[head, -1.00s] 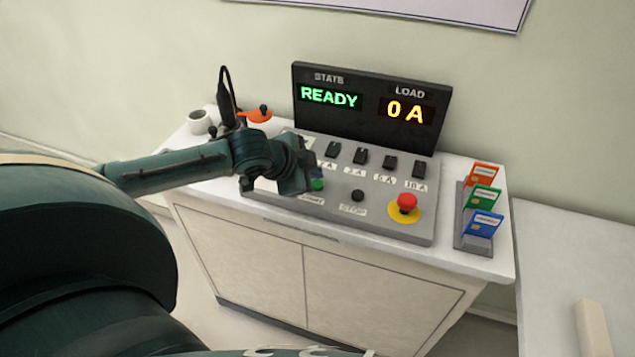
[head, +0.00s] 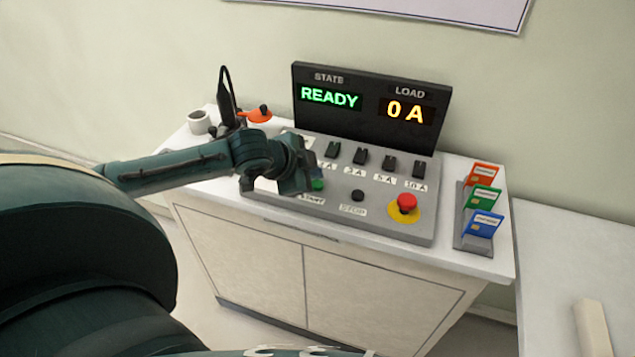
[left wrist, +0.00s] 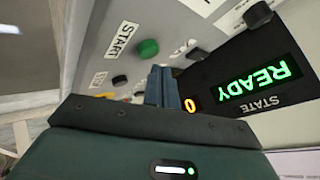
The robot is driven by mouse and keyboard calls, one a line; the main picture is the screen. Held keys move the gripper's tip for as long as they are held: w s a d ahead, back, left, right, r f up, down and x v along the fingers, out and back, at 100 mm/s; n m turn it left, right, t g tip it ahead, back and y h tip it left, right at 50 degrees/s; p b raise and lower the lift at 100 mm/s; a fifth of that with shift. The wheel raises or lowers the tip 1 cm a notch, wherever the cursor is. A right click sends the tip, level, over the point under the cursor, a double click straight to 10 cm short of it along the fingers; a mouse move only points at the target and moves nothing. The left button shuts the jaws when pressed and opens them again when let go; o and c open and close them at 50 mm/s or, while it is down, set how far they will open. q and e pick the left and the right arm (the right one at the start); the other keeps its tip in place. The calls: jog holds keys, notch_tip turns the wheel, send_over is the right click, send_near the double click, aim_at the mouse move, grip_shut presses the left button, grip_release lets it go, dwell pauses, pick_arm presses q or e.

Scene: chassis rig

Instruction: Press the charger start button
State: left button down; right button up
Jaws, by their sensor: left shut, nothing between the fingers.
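The green start button (head: 317,185) sits on the sloped grey charger panel (head: 385,212), above its START label. In the left wrist view the green button (left wrist: 148,47) shows clear, just beyond the fingertips. My left gripper (head: 308,183) is beside the button in the head view and partly covers the panel around it. In the left wrist view the shut, empty gripper fingers (left wrist: 164,75) appear short of the button, with a small gap in the picture. The display (head: 370,108) reads READY and 0 A. My right gripper is not in view.
The black stop button (head: 358,196) and a red emergency button (head: 407,203) on yellow lie to the right. Several black switches (head: 361,156) stand above. A card rack (head: 459,238) holds coloured cards at right.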

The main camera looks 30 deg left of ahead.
pick_arm(q)
jog(key=shift+f, duration=0.15)
jog(key=shift+f, duration=0.25)
jog(key=shift+f, duration=0.55)
dwell(1.0)
jog(key=shift+r+p, duration=0.9)
jog(key=shift+p, duration=0.35)
